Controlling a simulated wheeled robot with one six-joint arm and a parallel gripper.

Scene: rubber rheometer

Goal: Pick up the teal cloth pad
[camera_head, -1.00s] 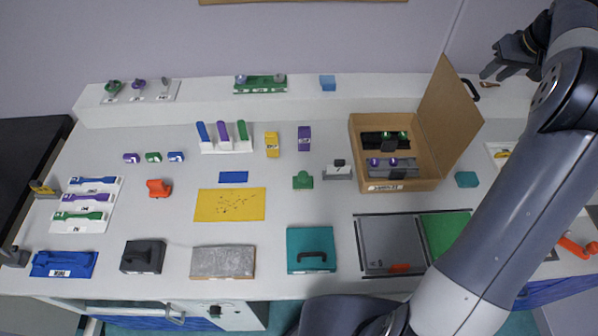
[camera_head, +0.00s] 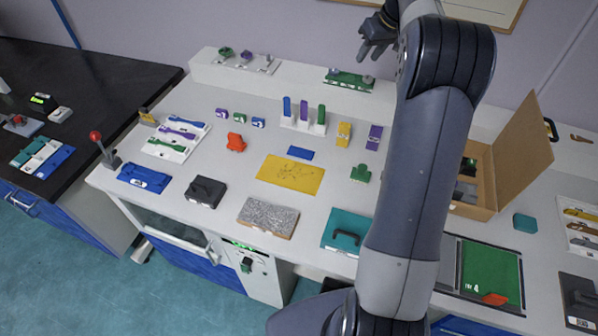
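A small teal pad (camera_head: 525,224) lies flat on the white bench at the right, just right of the open cardboard box. A larger flat teal piece with a black handle (camera_head: 346,230) lies near the bench's front edge, partly behind my arm. My gripper (camera_head: 368,53) is high at the top of the view, in front of the wall and far from both teal things. Its dark fingers look apart, with nothing seen between them.
The cardboard box (camera_head: 527,150) stands with its lid raised, left of the small pad. A tool tray (camera_head: 578,222) is to the pad's right. A green and grey mat (camera_head: 490,270) lies in front. My arm hides part of the bench's middle.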

